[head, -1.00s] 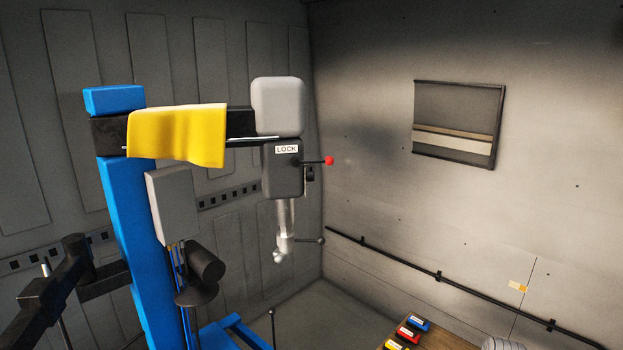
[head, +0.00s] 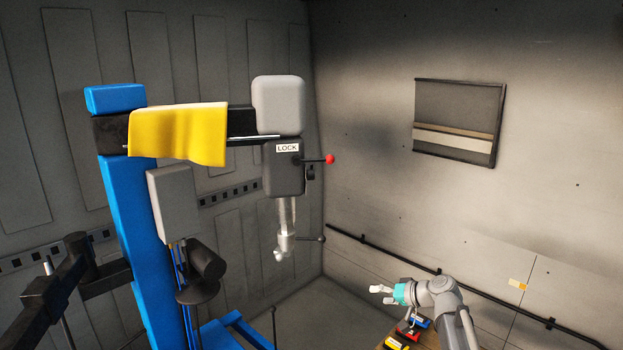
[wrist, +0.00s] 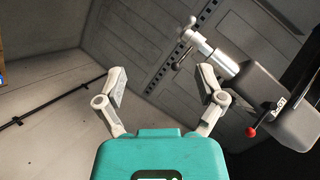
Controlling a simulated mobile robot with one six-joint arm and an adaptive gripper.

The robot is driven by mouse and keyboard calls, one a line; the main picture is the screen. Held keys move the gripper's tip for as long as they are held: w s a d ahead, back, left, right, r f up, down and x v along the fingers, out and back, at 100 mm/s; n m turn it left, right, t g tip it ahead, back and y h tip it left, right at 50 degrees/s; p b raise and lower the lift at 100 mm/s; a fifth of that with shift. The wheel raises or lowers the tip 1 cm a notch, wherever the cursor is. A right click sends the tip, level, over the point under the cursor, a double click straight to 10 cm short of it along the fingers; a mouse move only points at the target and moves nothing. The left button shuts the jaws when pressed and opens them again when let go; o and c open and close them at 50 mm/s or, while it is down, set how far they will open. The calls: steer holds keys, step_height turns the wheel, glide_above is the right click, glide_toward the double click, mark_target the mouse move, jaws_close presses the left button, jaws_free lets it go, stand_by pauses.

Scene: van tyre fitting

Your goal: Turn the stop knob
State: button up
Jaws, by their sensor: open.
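The tyre machine's dark lock head (head: 284,180) carries a LOCK label and a red-ball lever (head: 329,160). A small black knob (head: 310,173) sits on its right side, and a black-tipped side handle (head: 318,239) sticks out from the silver shaft below. I cannot tell for certain which is the stop knob. In the wrist view the lock head (wrist: 285,108), red ball (wrist: 251,131) and shaft (wrist: 212,55) show at upper right. My gripper (head: 381,294) is open and empty, well right of and below the head. Its spread fingers also show in the wrist view (wrist: 162,80), apart from everything.
The blue column (head: 140,230) bears a yellow cloth (head: 178,134) over the arm. A bench with coloured boxes (head: 397,342) lies below my gripper. A black pipe (head: 375,256) runs along the wall. The space between my gripper and the machine looks clear.

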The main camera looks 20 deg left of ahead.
steer(key=w+a+r+m+t+y, duration=0.1)
steer(key=w+a+r+t+y, duration=0.1)
steer(key=w+a+r+y, duration=0.6)
steer(key=m+t, duration=0.6)
steer(key=t, duration=0.1)
glide_toward(311, 175)
steer(key=shift+w+d+f+p, duration=0.15)
steer(key=shift+d+f+p, duration=0.2)
steer(key=shift+d+f, duration=0.75)
steer(key=shift+r, duration=0.1)
steer(key=p+x, duration=0.5)
steer(key=x, duration=0.8)
steer(key=shift+a+p, duration=0.35)
steer(key=shift+p, duration=0.05)
steer(key=c, duration=1.2)
steer(key=shift+o, duration=0.2)
steer(key=shift+g, duration=0.3)
